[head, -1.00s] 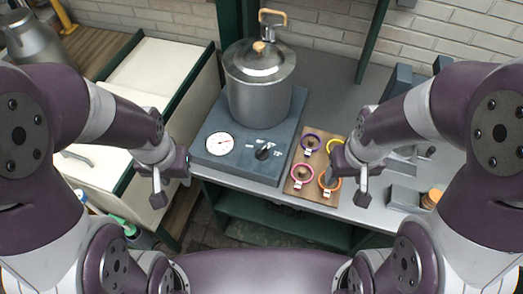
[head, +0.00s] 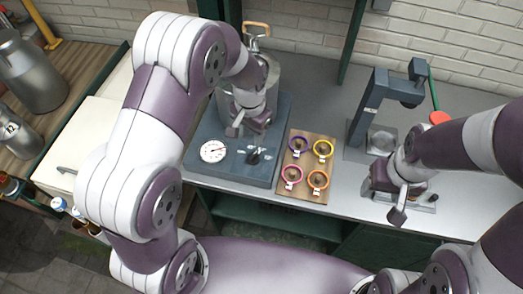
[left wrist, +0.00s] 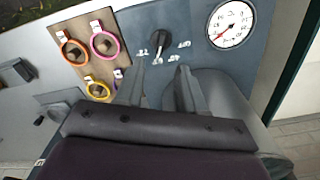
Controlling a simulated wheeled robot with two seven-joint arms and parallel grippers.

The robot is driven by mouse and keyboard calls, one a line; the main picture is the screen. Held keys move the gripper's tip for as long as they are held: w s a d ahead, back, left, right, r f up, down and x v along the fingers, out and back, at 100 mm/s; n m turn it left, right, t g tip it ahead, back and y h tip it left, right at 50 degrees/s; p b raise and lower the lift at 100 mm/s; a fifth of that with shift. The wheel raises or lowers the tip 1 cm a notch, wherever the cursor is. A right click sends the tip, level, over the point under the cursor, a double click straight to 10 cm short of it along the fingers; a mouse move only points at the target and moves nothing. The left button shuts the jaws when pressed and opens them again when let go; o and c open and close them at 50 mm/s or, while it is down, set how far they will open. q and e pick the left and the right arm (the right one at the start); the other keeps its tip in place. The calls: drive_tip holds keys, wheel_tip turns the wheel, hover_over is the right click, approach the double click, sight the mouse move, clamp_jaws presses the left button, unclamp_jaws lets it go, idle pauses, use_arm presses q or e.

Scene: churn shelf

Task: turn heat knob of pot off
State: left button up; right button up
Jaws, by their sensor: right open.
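The black heat knob (head: 254,156) is on the front of the blue-grey heater base (head: 232,174), right of a round white dial (head: 213,151). The metal pot (head: 272,72) stands on the base, partly hidden by my left arm. My left gripper (head: 240,126) is above the base, behind the knob and in front of the pot. In the left wrist view its fingers (left wrist: 158,80) are apart and empty, with the knob (left wrist: 160,41) ahead of the gap, not between them. The knob's exact setting is hard to read. My right gripper (head: 397,205) is open and empty over the counter at right.
A wooden board (head: 307,188) with several coloured rings lies right of the heater base. A grey press-like stand (head: 378,105) with a green lever is farther right. Metal churns (head: 32,75) stand at the far left. The counter behind the board is clear.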

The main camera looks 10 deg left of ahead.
sight(252, 156)
use_arm(q)
wheel_tip(252, 156, down, 9)
drive_tip(key=shift+w+f+p, duration=0.15)
drive_tip(key=shift+f+p, duration=0.05)
drive_tip(key=shift+p, duration=0.95)
drive_tip(key=shift+a+f, duration=0.15)
drive_tip(key=shift+f, duration=0.4)
clamp_jaws()
